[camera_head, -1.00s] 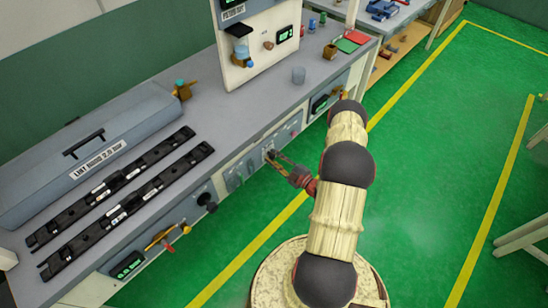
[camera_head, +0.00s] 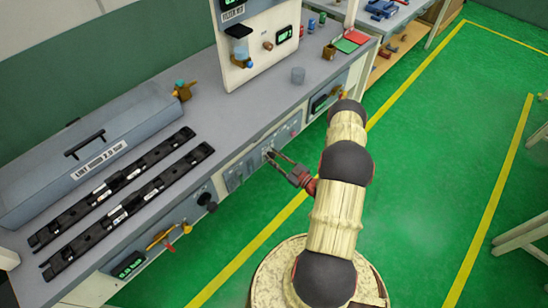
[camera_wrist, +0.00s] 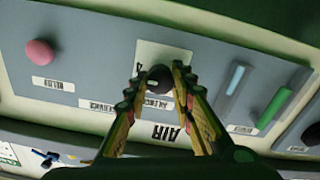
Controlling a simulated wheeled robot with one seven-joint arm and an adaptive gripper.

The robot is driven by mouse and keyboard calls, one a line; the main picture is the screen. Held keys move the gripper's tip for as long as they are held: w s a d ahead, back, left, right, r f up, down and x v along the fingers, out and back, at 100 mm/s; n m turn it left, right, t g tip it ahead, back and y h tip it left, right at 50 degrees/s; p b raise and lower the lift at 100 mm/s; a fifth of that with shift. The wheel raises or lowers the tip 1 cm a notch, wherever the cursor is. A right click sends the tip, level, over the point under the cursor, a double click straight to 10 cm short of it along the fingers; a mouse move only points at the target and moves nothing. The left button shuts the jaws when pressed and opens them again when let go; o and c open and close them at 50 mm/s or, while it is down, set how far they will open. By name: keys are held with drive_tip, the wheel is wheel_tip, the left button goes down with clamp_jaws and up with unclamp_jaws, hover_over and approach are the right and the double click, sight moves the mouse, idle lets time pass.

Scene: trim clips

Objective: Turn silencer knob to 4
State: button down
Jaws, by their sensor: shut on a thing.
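The silencer knob (camera_wrist: 158,79) is a small dark round knob with a pale mark, on a white plate of the grey panel (camera_wrist: 100,75). In the wrist view my gripper (camera_wrist: 157,84) has its two fingers on either side of the knob, closed on it. In the head view my gripper (camera_head: 270,155) reaches the panel on the bench's front face, and the knob is too small to make out there. The number the knob points to cannot be read. A label upside down below it reads AIR.
A pink round button (camera_wrist: 40,52) is left of the knob in the wrist view, and a green bar (camera_wrist: 274,108) is to the right. The bench top carries a grey case (camera_head: 90,150) and two black rails (camera_head: 125,205).

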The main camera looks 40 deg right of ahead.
drive_tip(key=shift+f, duration=0.1)
idle(0.3)
drive_tip(key=c, duration=1.5)
unclamp_jaws()
drive_tip(key=s, duration=1.2)
drive_tip(key=shift+d, duration=0.45)
